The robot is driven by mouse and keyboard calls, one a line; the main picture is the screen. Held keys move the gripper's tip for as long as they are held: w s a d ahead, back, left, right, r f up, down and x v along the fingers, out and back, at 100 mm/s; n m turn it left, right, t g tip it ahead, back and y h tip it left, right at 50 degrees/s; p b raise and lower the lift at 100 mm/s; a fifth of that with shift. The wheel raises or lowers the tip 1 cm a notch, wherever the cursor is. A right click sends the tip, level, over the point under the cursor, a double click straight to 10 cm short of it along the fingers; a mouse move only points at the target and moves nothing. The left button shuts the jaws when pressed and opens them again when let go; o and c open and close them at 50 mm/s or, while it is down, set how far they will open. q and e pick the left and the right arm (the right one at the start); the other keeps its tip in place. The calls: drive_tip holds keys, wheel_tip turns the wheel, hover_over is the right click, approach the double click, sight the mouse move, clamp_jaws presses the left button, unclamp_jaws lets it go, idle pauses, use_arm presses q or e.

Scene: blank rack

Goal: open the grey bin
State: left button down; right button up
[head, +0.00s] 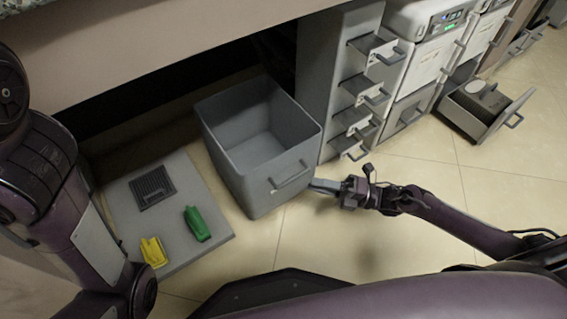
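The grey bin (227,163) stands on the floor at the centre-left, beneath the counter overhang. Its top is open and its inside looks empty. A bar handle (290,177) is on its front face, towards my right gripper. My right gripper (322,186) is just right of the bin's front, with its fingertips close to the handle. I cannot tell whether it touches the bin or how far its fingers are apart. My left arm comes in along the left edge, and its gripper is not visible.
A grey panel (205,205) with a dark grille (152,187), a green object (197,224) and a yellow object (153,251) lies left of the bin. Handled drawers (352,120) stand behind my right gripper. An open drawer (463,118) juts out farther right.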

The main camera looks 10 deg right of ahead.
sight(293, 177)
drive_tip(key=shift+w+f+b+x, duration=0.2)
drive_tip(key=shift+b+x, duration=0.15)
drive_tip(key=shift+x, duration=0.85)
drive_tip(key=shift+w+f+b+x, duration=0.15)
drive_tip(key=shift+b+x, duration=0.25)
drive_tip(key=shift+x, duration=0.8)
drive_tip(key=shift+w+f+b+x, duration=0.1)
drive_tip(key=shift+f+b+x, duration=0.2)
drive_tip(key=shift+x, duration=0.9)
drive_tip(key=shift+d+r, duration=0.1)
drive_tip(key=shift+r, duration=0.05)
clamp_jaws()
